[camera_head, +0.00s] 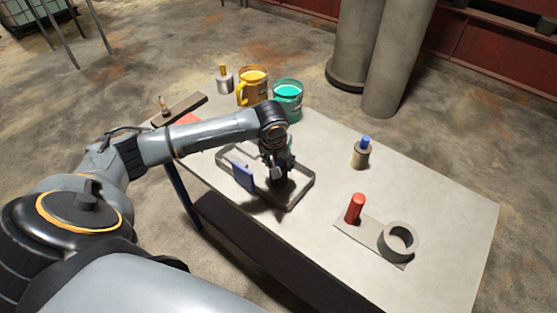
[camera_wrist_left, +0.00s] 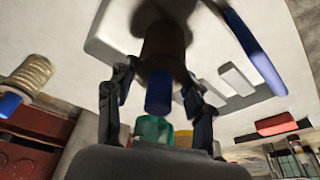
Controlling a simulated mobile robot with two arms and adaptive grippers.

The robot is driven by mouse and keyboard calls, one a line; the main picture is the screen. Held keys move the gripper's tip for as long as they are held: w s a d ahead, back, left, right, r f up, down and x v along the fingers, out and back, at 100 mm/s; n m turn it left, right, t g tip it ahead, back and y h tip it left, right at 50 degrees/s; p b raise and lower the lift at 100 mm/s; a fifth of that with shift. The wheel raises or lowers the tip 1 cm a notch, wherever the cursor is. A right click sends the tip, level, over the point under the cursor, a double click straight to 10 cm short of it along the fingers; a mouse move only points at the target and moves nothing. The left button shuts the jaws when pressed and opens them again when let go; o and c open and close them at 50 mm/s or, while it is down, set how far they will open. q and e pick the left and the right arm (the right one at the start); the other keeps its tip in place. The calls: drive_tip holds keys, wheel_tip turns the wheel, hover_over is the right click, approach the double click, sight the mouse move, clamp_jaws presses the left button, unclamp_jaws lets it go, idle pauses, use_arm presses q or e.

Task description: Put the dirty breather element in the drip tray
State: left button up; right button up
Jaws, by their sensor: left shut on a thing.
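The dirty breather element (camera_wrist_left: 163,45) is a dark brown cylinder with a blue cap. My left gripper (camera_head: 279,163) points down over the drip tray and is shut on the element's blue cap; the fingers also show in the left wrist view (camera_wrist_left: 158,98). The element's dark body (camera_head: 283,187) shows under the gripper, inside the tray's outline. I cannot tell whether it touches the tray floor. The drip tray (camera_head: 303,194) is a grey, low-rimmed tray on the table. A blue upright plate (camera_head: 242,177) stands at its left part. My right gripper is not in view.
A pale element with a blue cap (camera_head: 360,154) stands right of the tray. A yellow mug (camera_head: 252,88) and a teal mug (camera_head: 288,100) stand behind. The table's right end is clear.

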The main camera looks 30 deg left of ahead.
use_arm(q)
drive_tip(key=shift+f, duration=0.1)
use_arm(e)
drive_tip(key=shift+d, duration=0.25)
use_arm(q)
drive_tip(key=o, duration=1.2)
drive_tip(key=shift+o, duration=0.2)
drive_tip(key=b+v, duration=0.1)
drive_tip(key=v, duration=1.1)
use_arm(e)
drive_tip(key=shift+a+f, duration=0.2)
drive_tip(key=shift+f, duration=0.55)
use_arm(q)
drive_tip(key=shift+s, duration=0.1)
